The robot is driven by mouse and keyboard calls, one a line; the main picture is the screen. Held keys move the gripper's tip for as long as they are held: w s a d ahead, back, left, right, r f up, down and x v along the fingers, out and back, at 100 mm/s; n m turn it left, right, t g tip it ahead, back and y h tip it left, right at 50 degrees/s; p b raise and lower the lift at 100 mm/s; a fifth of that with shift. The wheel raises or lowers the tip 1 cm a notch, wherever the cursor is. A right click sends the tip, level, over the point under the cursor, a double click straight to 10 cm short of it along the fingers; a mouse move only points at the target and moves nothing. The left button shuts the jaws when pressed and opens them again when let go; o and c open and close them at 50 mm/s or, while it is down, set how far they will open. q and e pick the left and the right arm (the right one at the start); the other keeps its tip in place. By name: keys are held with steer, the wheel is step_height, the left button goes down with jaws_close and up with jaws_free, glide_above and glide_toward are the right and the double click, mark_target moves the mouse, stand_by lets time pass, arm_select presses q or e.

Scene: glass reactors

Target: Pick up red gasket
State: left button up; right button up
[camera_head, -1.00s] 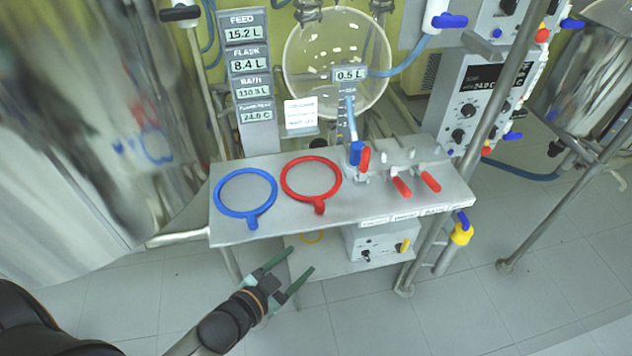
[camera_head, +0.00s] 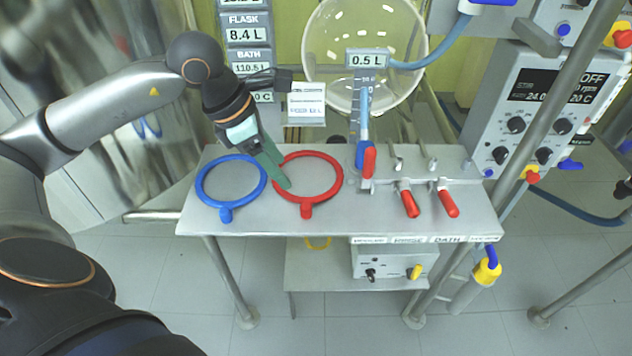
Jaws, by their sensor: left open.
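The red gasket (camera_head: 341,181), a ring with a short tab toward the front, lies flat on the grey metal shelf (camera_head: 270,222). My left gripper (camera_head: 284,184) points down over the left side of the red ring, and its green fingers hide a little of the rim. The fingers overlap each other in this view, so the gap between them is hard to see; nothing shows held in them. Whether they touch the ring I cannot tell. My right gripper is not in view.
A blue gasket (camera_head: 226,203) lies just left of the red one, close to my gripper. Right of the red ring stand a blue-and-red valve (camera_head: 368,160) and two red-handled valves (camera_head: 410,204). A round glass flask (camera_head: 330,50) is behind. The shelf's front strip is clear.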

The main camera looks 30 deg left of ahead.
mark_target(307, 205)
arm_select(q)
steer(key=x, duration=1.2)
steer(key=shift+s+f, duration=0.25)
jaws_close()
steer(key=shift+r, duration=0.1)
